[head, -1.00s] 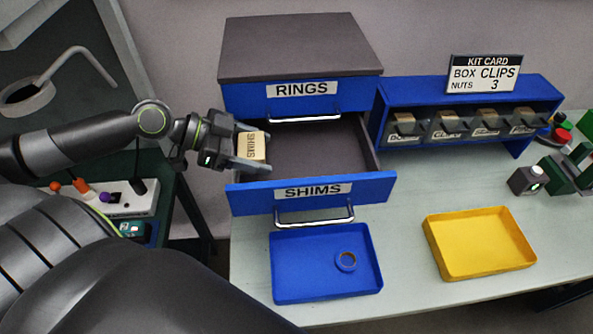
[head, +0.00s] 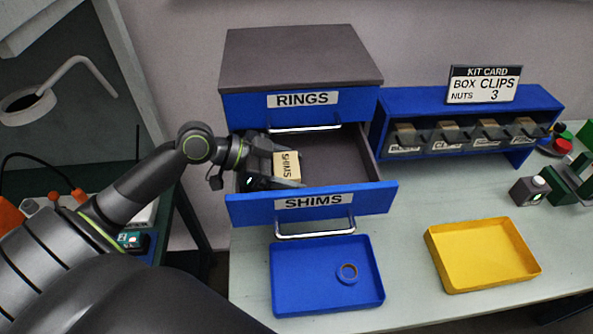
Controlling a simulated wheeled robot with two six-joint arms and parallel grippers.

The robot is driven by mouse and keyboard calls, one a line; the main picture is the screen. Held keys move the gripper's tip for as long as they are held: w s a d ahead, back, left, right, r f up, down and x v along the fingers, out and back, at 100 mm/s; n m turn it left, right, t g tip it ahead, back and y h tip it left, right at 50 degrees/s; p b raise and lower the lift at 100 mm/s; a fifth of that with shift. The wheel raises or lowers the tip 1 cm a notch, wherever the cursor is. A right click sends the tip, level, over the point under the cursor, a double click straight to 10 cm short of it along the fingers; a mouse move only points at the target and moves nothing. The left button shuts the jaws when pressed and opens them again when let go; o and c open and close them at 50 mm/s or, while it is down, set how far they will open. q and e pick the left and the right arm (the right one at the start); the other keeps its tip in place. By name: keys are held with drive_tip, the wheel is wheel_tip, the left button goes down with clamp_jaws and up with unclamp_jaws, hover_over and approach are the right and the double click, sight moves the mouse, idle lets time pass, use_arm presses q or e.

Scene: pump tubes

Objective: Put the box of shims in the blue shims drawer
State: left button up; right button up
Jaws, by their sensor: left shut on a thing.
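The box of shims (head: 287,166) is a small tan box with SHIMS printed on its side. My left gripper (head: 286,171) is shut on it, over the left part of the open drawer. I cannot tell whether the box touches the drawer floor. The blue shims drawer (head: 370,199) is pulled out below the rings drawer, with a SHIMS label and a metal handle on its front. Its visible dark inside, right of the box, is empty; its left part is hidden by my gripper. My right gripper is not in view.
The closed RINGS drawer (head: 352,103) sits above. A blue tray (head: 300,290) with a ring (head: 347,273) lies in front, and a yellow tray (head: 485,258) at right. A blue rack (head: 410,103) of labelled bins stands behind, under a kit card (head: 484,84).

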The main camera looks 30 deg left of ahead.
use_arm(q)
drive_tip(key=shift+x, duration=0.85)
drive_tip(key=shift+a+f, duration=0.1)
drive_tip(key=shift+f, duration=0.1)
drive_tip(key=shift+f, duration=0.1)
drive_tip(key=shift+f, duration=0.15)
drive_tip(key=o, duration=1)
drive_tip(key=shift+s, duration=0.1)
drive_tip(key=shift+a+r, duration=0.1)
drive_tip(key=shift+r, duration=0.15)
